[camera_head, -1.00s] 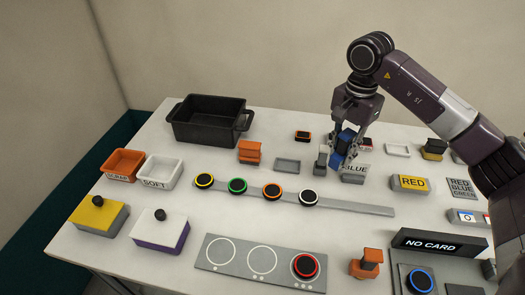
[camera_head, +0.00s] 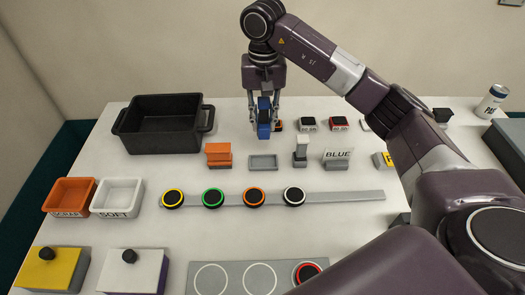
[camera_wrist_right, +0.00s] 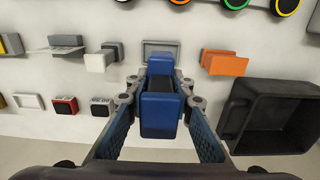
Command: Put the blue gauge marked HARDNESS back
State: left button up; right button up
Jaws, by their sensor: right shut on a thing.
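My right gripper (camera_head: 264,116) is shut on the blue gauge (camera_head: 264,130) and holds it upright, just behind a small empty grey tray (camera_head: 263,168). No HARDNESS marking is readable on it. In the right wrist view the gauge (camera_wrist_right: 160,112) sits between the two fingers (camera_wrist_right: 160,98), with the grey tray (camera_wrist_right: 148,45) beyond it. I cannot tell how high the gauge hangs over the table. My left gripper is not in view.
An orange block (camera_head: 218,153) stands left of the tray, and a grey-white gauge (camera_head: 301,150) right of it. A black bin (camera_head: 160,132) stands left. A strip with coloured rings (camera_head: 340,197) lies in front.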

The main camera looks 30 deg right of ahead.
notch_tip(320, 180, down, 12)
jog(key=p, duration=0.3)
jog(key=shift+f, duration=0.1)
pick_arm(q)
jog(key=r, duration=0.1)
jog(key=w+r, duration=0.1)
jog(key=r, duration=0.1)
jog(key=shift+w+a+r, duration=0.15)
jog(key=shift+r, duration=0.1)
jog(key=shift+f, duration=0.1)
pick_arm(e)
jog(key=shift+f, duration=0.1)
jog(key=shift+f, duration=0.15)
jog(key=o, duration=1)
